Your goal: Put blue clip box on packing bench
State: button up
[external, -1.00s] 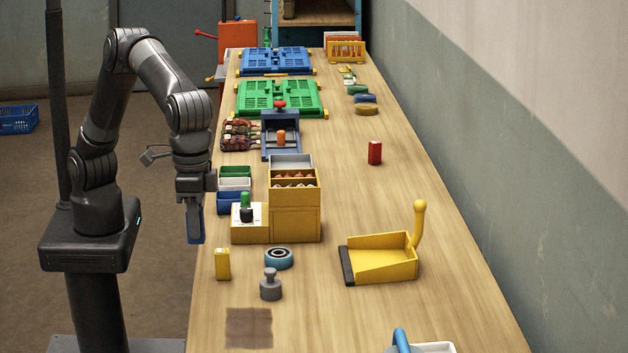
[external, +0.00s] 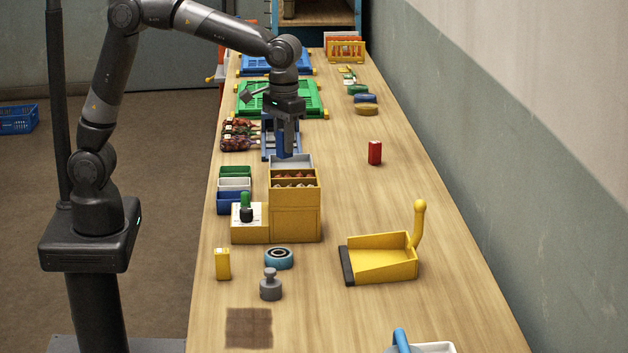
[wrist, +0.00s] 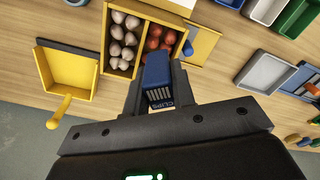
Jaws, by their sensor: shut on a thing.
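The blue clip box (wrist: 157,72), with "CLIPS" lettered on it, is between the fingers of my gripper (wrist: 158,98) in the wrist view. In the external view my gripper (external: 287,130) points down over the packing bench (external: 335,215), with the dark blue clip box (external: 281,148) held beneath it. The gap between the box and the bench top cannot be told. My gripper is shut on the box.
The yellow bin (external: 295,220) with round pale and red items stands close to the held box. Green, white and blue trays (external: 234,184) are left of it.

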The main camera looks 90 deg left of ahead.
jog(key=s+a+f+n, duration=0.1)
jog(key=s+a+n, duration=0.35)
jog(key=a, duration=1.05)
jog(key=s+a+f+n, duration=0.1)
jog(key=s+a+n, duration=0.1)
jog(key=s+a, duration=0.95)
jog(key=shift+n, duration=0.25)
jog(key=w+a+f, duration=0.1)
jog(key=a+f, duration=0.2)
jog(key=a, duration=0.2)
jog(key=w+a+f, duration=0.1)
jog(key=a+f, duration=0.3)
jog(key=a, duration=0.1)
jog(key=w+a+f, duration=0.1)
jog(key=a+f, duration=0.3)
jog(key=shift+a+f, duration=0.1)
jog(key=shift+a, duration=0.3)
jog(key=shift+a+f, duration=0.35)
jog(key=shift+a, duration=0.05)
jog(key=shift+f, duration=1.9)
jog(key=shift+f, duration=0.15)
jog(key=o, duration=1)
